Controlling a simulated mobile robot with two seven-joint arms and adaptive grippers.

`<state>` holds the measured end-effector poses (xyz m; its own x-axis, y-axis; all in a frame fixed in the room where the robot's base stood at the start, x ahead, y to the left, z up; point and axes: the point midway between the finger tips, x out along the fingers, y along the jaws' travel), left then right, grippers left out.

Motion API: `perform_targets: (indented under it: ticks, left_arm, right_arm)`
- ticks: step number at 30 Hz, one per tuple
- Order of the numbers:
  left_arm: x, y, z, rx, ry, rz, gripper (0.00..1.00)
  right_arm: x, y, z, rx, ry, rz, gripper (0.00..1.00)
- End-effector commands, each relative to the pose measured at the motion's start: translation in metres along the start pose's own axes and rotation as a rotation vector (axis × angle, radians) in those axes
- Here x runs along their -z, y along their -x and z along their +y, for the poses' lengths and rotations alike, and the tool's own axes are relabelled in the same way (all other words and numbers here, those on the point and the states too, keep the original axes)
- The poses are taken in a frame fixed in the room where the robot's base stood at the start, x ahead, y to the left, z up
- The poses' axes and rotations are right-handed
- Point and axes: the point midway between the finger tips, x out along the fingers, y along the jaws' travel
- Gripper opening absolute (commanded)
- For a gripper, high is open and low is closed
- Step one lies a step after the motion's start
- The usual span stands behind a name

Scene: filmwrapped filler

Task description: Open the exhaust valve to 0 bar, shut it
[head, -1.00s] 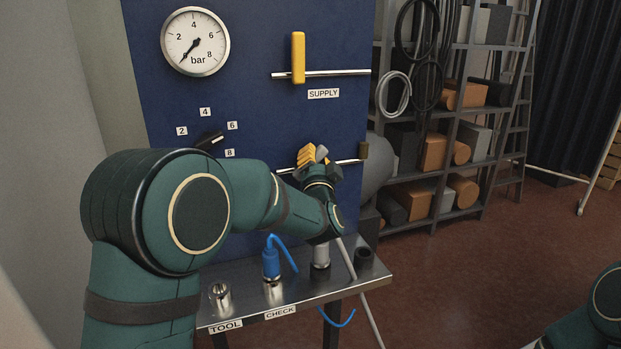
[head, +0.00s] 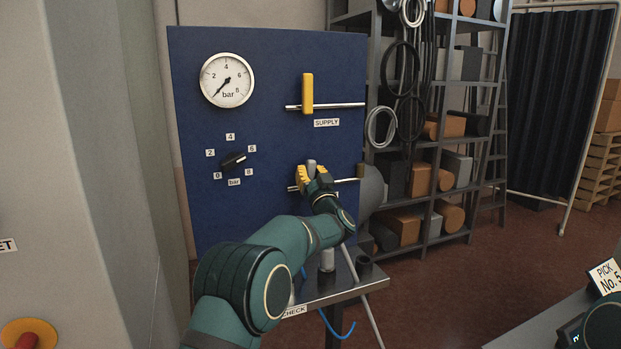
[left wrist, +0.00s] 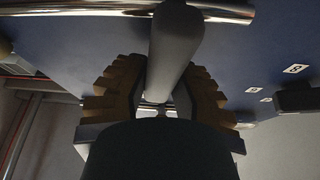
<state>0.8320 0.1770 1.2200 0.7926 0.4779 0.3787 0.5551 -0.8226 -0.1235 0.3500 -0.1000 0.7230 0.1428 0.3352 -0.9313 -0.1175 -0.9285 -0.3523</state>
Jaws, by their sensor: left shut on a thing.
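The exhaust valve's grey handle (head: 311,166) is on the lower pipe of the blue panel (head: 270,120). My left gripper (head: 309,176), with yellow ribbed fingers, is shut on this handle. The left wrist view also shows the grey handle (left wrist: 174,45) between the two fingers. The handle's end stands roughly upright in the head view; its pivot and most of the label below are hidden by my gripper. The pressure gauge (head: 227,80) has its needle toward the lower left, near the low end of the scale. My right gripper is not clearly in view.
The yellow SUPPLY handle (head: 307,92) stands upright across the upper pipe. A black selector knob (head: 233,160) has its white mark near 6. A metal shelf (head: 348,285) stands below the panel. A storage rack (head: 440,120) is at the right.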

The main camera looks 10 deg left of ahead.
Motion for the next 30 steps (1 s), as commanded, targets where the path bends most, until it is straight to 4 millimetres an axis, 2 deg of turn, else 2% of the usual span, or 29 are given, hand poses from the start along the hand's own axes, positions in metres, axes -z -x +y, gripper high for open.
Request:
perform_targets:
  ticks: [9, 25, 26, 27, 28, 30]
  left_arm:
    - [0.0030, -0.0034, -0.0054, 0.051, 0.112, 0.007, 0.00]
    - [0.0039, -0.0038, -0.0064, 0.059, 0.132, 0.007, 0.00]
    - [0.0038, -0.0038, -0.0064, 0.059, 0.132, 0.007, 0.36]
    - [0.0036, -0.0037, -0.0062, 0.059, 0.131, 0.007, 0.50]
    - [0.0033, -0.0035, -0.0060, 0.058, 0.131, 0.007, 0.57]
    - [0.0027, -0.0030, -0.0054, 0.057, 0.130, 0.005, 0.57]
  right_arm:
    - [0.0007, -0.0050, 0.0018, 0.000, 0.000, 0.003, 0.47]
    - [0.0008, -0.0054, 0.0020, 0.000, 0.000, 0.003, 0.47]
    - [0.0008, -0.0054, 0.0020, 0.000, 0.000, 0.003, 0.47]
    - [0.0008, -0.0054, 0.0020, 0.000, 0.000, 0.003, 0.47]
    - [0.0008, -0.0054, 0.0020, 0.000, 0.000, 0.003, 0.47]
    - [0.0007, -0.0054, 0.0020, 0.000, 0.000, 0.003, 0.47]
